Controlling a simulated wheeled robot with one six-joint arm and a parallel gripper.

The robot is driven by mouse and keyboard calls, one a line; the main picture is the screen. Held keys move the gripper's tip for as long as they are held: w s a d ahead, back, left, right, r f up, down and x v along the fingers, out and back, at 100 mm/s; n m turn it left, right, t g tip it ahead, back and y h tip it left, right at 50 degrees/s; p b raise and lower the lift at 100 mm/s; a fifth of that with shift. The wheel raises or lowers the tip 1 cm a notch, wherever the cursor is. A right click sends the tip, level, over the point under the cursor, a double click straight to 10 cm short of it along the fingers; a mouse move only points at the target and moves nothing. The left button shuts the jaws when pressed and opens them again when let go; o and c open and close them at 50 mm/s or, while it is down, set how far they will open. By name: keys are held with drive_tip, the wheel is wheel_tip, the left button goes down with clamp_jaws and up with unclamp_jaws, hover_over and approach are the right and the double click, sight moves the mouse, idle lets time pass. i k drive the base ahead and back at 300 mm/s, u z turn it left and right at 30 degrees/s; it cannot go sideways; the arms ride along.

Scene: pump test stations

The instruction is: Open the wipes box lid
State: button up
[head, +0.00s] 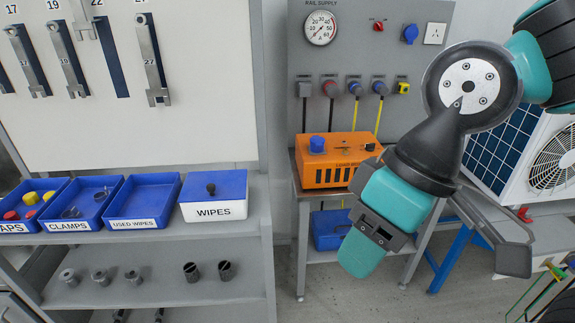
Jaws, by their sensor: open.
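The wipes box (208,213) is white with a "WIPES" label and stands at the right end of the shelf's row of bins. Its blue lid (230,183) lies shut on top, with a small black knob (211,189) standing up from it. My gripper (437,255) is on the right side of the view, well to the right of the box and apart from it. Its two fingers are spread wide, with nothing seen between them. My arm comes in from the upper right.
Blue bins for used wipes (143,200), clamps (82,203) and caps (28,205) stand left of the box. A grey upright (264,140) rises right of the shelf. An orange pump unit (328,165) sits on a stand between the shelf and my arm. Wrenches hang above.

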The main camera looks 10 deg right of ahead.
sight(218, 185)
drive_tip(key=z, duration=1.2)
drive_tip(key=i, duration=1.2)
drive_tip(key=u, duration=2.2)
drive_tip(key=i, duration=0.5)
